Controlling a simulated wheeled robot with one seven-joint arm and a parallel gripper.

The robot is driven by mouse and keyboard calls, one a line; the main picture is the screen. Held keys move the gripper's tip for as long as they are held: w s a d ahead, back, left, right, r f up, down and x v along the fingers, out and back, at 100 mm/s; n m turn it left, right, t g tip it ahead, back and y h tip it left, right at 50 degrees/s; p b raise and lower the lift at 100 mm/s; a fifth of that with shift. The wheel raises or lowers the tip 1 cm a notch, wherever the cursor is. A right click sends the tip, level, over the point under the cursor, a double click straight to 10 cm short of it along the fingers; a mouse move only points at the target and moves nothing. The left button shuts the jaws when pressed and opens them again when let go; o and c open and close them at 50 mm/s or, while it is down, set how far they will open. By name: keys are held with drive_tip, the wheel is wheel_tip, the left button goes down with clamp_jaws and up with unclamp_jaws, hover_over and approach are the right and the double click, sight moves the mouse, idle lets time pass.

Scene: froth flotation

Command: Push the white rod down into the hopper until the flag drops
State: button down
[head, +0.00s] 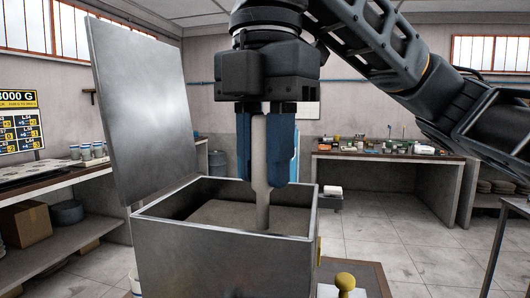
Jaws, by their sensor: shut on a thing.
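The pale off-white rod (261,165) stands upright, its lower end inside the hopper's opening. Its tip meets the grey material in the picture, but I cannot tell how deep it goes. My gripper (262,181) points down over the hopper, its blue fingers shut on the rod. The hopper (215,262) is an open grey metal box with grey granular material (222,216) inside. Its lid (147,110) stands raised at the left. I cannot make out a flag for certain; a small yellow piece (319,250) shows at the hopper's right side.
A brass-coloured knob (345,281) stands at the front right of the hopper. A cluttered bench (385,155) stands at the back wall. Shelving with a cardboard box (24,224) is at the left. Tiled floor (400,240) is open at the right.

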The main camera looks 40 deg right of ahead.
drive_tip(key=shift+f, duration=0.25)
wheel_tip(320, 180, up, 6)
drive_tip(key=p, duration=0.5)
drive_tip(key=shift+f+p, duration=0.1)
drive_tip(key=shift+p, duration=0.25)
drive_tip(key=shift+r, duration=4.15)
